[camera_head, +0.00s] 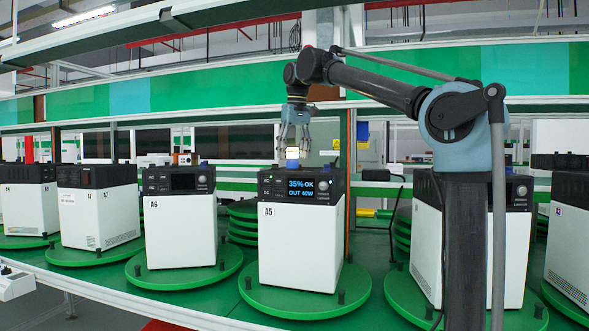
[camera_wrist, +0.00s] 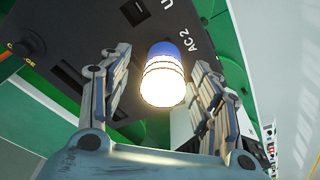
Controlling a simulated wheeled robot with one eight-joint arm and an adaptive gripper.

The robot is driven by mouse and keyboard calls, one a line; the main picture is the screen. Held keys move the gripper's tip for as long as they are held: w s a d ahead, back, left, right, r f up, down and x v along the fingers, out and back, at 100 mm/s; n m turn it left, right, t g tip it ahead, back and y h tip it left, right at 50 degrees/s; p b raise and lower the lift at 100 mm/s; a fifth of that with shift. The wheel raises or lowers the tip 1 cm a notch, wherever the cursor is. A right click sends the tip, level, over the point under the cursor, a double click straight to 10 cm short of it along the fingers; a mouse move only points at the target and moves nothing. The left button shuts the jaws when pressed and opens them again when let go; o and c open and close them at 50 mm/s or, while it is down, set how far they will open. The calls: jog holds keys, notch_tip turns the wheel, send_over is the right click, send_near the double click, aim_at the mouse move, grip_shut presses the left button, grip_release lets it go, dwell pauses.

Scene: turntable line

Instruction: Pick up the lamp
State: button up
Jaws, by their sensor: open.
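The lamp (camera_head: 292,155) glows whitish-yellow above a blue base. It stands upright on the black top of the white unit marked A5 (camera_head: 290,240), whose display reads "35% OK, OUT 40W". My gripper (camera_head: 294,142) points down right above the lamp. In the wrist view the lit lamp (camera_wrist: 162,82) shows between the two spread fingers, near the print "AC 2" on the black panel (camera_wrist: 110,50). A gap shows between the lamp and each finger there. The gripper is open and holds nothing. I cannot tell how far down the fingers reach around the lamp.
Unit A5 stands on a green turntable (camera_head: 300,302). Unit A6 (camera_head: 180,235) stands to its left, with more units beyond. Another unit (camera_head: 512,245) on the right is partly hidden by my arm. A green-and-white shelf beam (camera_head: 210,88) runs across behind my gripper.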

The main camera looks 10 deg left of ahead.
jog(key=shift+a+f, duration=0.2)
jog(key=shift+f, duration=0.6)
jog(key=c, duration=1.3)
jog(key=shift+r, duration=0.1)
